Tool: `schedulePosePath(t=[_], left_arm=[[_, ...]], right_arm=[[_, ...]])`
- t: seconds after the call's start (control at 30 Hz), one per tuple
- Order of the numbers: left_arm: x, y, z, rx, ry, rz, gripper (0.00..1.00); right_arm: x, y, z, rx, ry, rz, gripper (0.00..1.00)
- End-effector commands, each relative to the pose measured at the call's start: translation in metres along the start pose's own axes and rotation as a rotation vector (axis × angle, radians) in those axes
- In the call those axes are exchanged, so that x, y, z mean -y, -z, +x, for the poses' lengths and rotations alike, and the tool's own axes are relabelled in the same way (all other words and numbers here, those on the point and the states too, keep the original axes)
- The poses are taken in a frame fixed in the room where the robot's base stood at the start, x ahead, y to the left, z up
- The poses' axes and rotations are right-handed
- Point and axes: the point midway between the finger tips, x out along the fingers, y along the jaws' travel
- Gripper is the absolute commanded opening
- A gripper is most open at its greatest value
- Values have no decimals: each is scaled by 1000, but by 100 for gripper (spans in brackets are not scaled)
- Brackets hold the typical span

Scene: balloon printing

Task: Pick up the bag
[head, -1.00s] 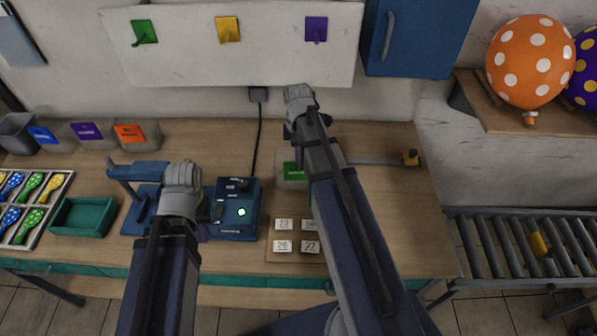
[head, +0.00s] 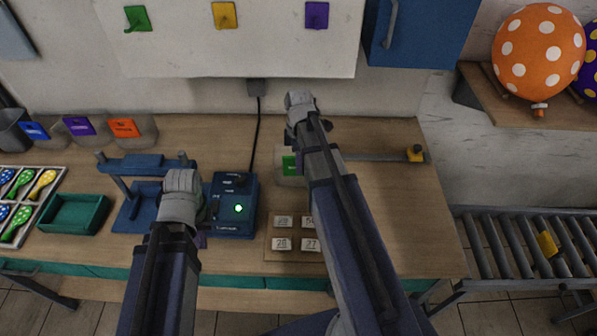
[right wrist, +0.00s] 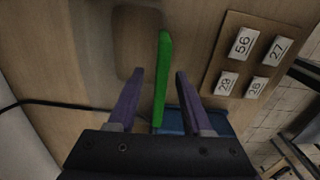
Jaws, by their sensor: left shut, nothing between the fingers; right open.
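The bag with the green label (head: 290,165) stands on the table, partly hidden behind my right arm in the head view. It looks pale and see-through, so its outline is hard to make out. In the right wrist view the green label (right wrist: 162,80) stands edge-on between the two purple fingers. My right gripper (right wrist: 159,74) is open, with a visible gap between the label and each finger. My left gripper (head: 203,240) is shut and empty, low beside the blue device; its fingers are mostly hidden by its wrist.
A blue device with a lit button (head: 235,205) and a board of numbered tags (head: 296,256) lie near the bag. Three bags with blue, purple and orange labels (head: 124,128) stand back left. A green tray (head: 75,213) and a balloon tray (head: 28,205) are left.

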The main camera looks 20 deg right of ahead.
Motion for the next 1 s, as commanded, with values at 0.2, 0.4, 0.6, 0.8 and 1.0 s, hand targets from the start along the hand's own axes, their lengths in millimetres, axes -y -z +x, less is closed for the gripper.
schedulePosePath(t=[0.2, 0.4, 0.6, 0.8, 1.0], left_arm=[[-2, 1, 23, 0, 0, -1, 0], [-2, 1, 21, 0, 0, -1, 0], [-2, 1, 21, 0, 0, -1, 0], [-2, 1, 21, 0, 0, -1, 0], [-2, 1, 21, 0, 0, -1, 0]], right_arm=[[0, 0, 24, 0, 0, 0, 50], [0, 0, 22, 0, 0, 0, 50], [0, 0, 22, 0, 0, 0, 31], [0, 0, 22, 0, 0, 0, 8], [0, 0, 22, 0, 0, 0, 0]])
